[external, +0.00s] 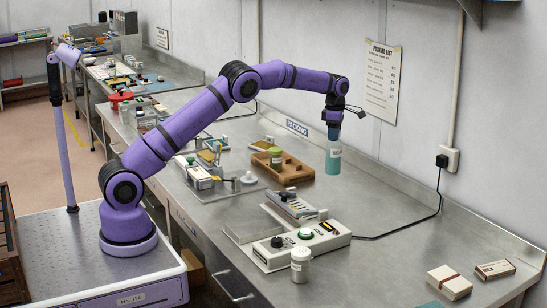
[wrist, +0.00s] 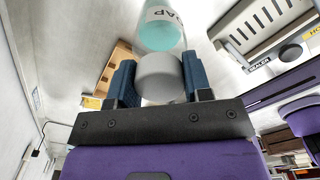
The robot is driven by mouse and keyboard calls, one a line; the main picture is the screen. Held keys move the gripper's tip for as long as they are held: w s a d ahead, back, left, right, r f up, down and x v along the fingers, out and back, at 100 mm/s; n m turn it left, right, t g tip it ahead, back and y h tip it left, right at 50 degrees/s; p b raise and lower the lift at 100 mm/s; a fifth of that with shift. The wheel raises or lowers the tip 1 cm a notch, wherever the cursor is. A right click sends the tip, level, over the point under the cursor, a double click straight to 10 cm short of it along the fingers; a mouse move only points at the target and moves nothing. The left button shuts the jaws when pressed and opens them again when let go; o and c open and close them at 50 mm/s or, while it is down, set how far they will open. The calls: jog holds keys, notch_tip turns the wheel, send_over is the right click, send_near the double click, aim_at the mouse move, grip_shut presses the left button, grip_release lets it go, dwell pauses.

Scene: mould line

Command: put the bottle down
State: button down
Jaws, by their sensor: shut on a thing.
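The bottle (external: 333,158) is teal with a white label. In the wrist view the blue fingers of my gripper (wrist: 160,82) are shut on the pale cap (wrist: 162,72).
A sealer machine (external: 318,240) with a green button stands in front, beside a white-capped jar (external: 300,266). A black cable (external: 400,231) crosses the bench. Small boxes (external: 449,282) lie far right.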

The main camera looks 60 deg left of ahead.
aim_at(334, 156)
notch_tip(334, 156, down, 9)
jog(key=shift+r, duration=0.1)
dwell(0.4)
jog(key=shift+f, duration=0.2)
jog(key=c, duration=0.5)
grip_release()
jog(key=shift+c, duration=0.2)
jog(key=shift+r, duration=0.1)
